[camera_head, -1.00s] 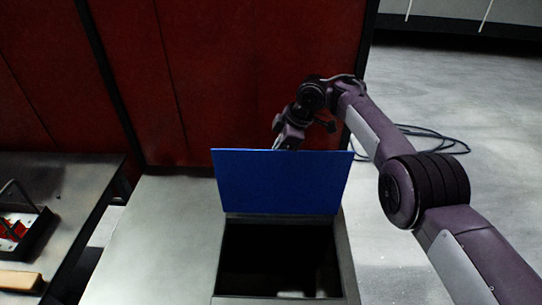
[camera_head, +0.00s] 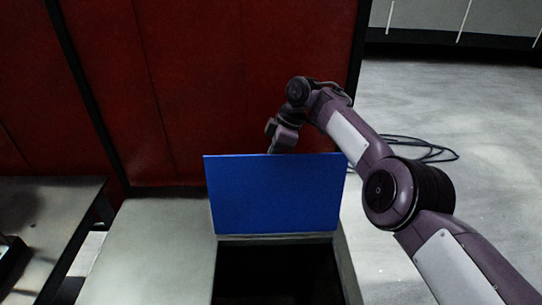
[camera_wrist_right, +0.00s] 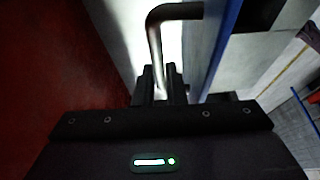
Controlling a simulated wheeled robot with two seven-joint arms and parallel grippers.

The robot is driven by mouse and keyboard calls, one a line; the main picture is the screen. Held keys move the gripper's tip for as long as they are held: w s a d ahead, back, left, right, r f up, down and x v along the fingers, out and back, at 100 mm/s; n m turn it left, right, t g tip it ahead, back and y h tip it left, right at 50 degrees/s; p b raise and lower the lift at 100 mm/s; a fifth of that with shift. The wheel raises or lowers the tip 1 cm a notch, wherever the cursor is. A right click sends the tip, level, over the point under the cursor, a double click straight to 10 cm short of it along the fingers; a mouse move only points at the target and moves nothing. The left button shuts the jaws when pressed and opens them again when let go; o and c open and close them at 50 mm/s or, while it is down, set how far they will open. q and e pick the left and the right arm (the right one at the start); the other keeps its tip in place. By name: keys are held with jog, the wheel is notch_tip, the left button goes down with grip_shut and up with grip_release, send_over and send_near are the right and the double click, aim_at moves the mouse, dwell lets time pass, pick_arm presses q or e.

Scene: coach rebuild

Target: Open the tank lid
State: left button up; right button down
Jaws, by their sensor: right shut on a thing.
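The blue tank lid (camera_head: 275,195) stands raised at the far edge of a dark square opening (camera_head: 275,270) in a pale box top. My right gripper (camera_head: 272,149) is behind the lid's upper edge, and its fingertips are mostly hidden there. In the right wrist view, my right gripper (camera_wrist_right: 160,82) is shut on a bent grey bar handle (camera_wrist_right: 155,38). The lid shows there as a thin blue edge (camera_wrist_right: 221,40) to the right of the handle. My left gripper is not in view.
A red panelled wall (camera_head: 220,90) rises close behind the box. A dark-edged bench (camera_head: 45,210) stands at the left. A loose dark cable (camera_head: 425,150) lies on the grey floor at the right. The pale box top (camera_head: 155,245) left of the opening is clear.

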jog(key=shift+s+f, duration=0.3)
jog(key=shift+f, duration=0.35)
jog(key=c, duration=1.8)
grip_release()
jog(key=o, duration=0.3)
jog(key=shift+w, duration=0.25)
jog(key=shift+d+r, duration=0.1)
jog(key=shift+r, duration=0.25)
jog(key=b+v, duration=0.1)
jog(key=v, duration=0.6)
jog(key=shift+r, duration=0.15)
jog(key=shift+w+d+r, duration=0.1)
